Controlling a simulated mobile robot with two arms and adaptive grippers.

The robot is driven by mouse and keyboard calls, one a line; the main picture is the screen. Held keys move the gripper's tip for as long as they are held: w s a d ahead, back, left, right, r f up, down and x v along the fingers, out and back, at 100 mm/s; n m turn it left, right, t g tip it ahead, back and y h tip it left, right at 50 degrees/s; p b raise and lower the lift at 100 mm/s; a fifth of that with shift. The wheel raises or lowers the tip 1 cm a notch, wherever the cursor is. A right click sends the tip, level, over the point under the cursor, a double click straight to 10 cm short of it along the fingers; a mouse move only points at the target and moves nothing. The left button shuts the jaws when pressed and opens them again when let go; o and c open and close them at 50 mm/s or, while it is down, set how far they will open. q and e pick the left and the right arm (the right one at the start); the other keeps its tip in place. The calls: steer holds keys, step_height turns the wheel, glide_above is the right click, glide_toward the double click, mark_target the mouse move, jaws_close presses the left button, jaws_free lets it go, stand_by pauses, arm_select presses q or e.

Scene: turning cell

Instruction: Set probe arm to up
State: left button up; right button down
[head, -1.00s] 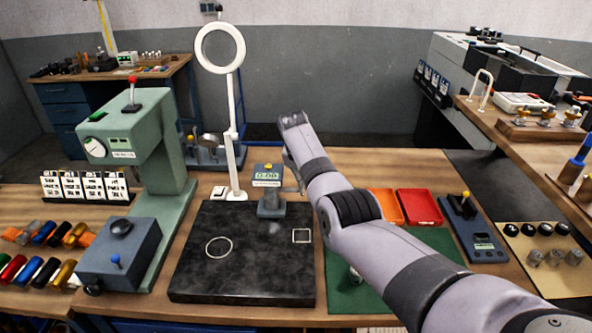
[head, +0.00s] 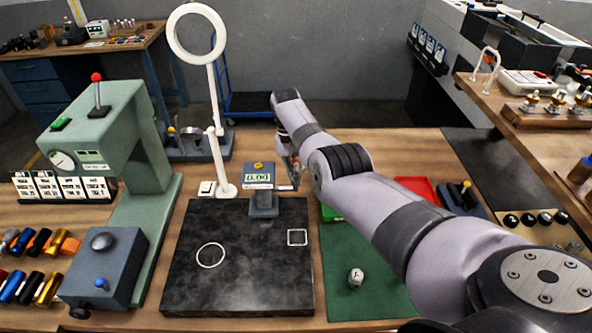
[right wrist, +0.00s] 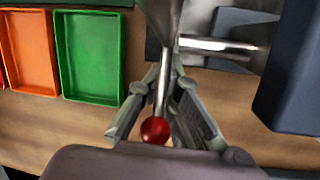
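The small blue-grey gauge unit (head: 264,204) with a yellow knob and a lit display stands at the back edge of the dark granite plate (head: 240,285). In the right wrist view, a thin metal lever with a red ball end (right wrist: 155,130), apparently the probe arm, lies between the fingers of my right gripper (right wrist: 167,75). The fingers flank the lever closely, but I cannot tell whether they clamp it. In the head view my right gripper (head: 290,168) is just behind and right of the gauge unit, partly hidden by my arm. My left gripper is out of view.
A white ring lamp (head: 222,130) stands left of the gauge unit. A green press (head: 105,130) is farther left. A green mat (head: 350,250) with a small metal piece lies right of the plate. Green (right wrist: 90,60) and orange (right wrist: 30,55) trays lie near the gripper.

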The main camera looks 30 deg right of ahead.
mark_target(295, 160)
stand_by(0.3)
steer(key=c, duration=1.8)
jaws_free()
steer(key=shift+d, duration=0.1)
steer(key=shift+o, duration=0.2)
steer(key=v, duration=0.7)
steer(key=shift+r, duration=0.2)
steer(key=shift+w, duration=0.1)
